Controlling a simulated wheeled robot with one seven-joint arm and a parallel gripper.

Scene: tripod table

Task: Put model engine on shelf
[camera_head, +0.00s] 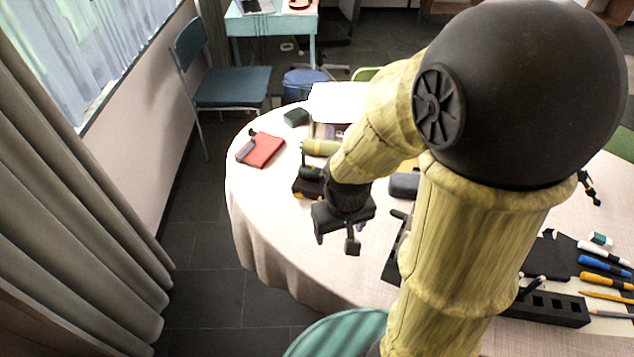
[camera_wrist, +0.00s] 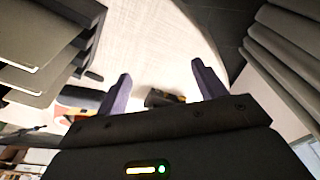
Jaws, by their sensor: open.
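A small dark object with orange-brown parts and a green cylinder (camera_head: 309,186) stands on the table, just behind my gripper; it looks like the model engine. In the wrist view a small dark object with orange (camera_wrist: 160,98) shows between the fingers near their base, partly hidden by the gripper body. My gripper (camera_head: 336,240) is open and empty, above the left part of the table with its fingers pointing down. Its two fingers stand wide apart in the wrist view (camera_wrist: 160,72). Grey panels in a dark frame (camera_wrist: 42,45), at left in the wrist view, may be the shelf.
The round table (camera_head: 262,210) has a pale cloth. A red notebook (camera_head: 262,150) lies at its left edge. A black slotted holder (camera_head: 548,308), pens and pencils (camera_head: 605,267) lie at right. A green-blue chair (camera_head: 232,87) stands behind. The table's left front is clear.

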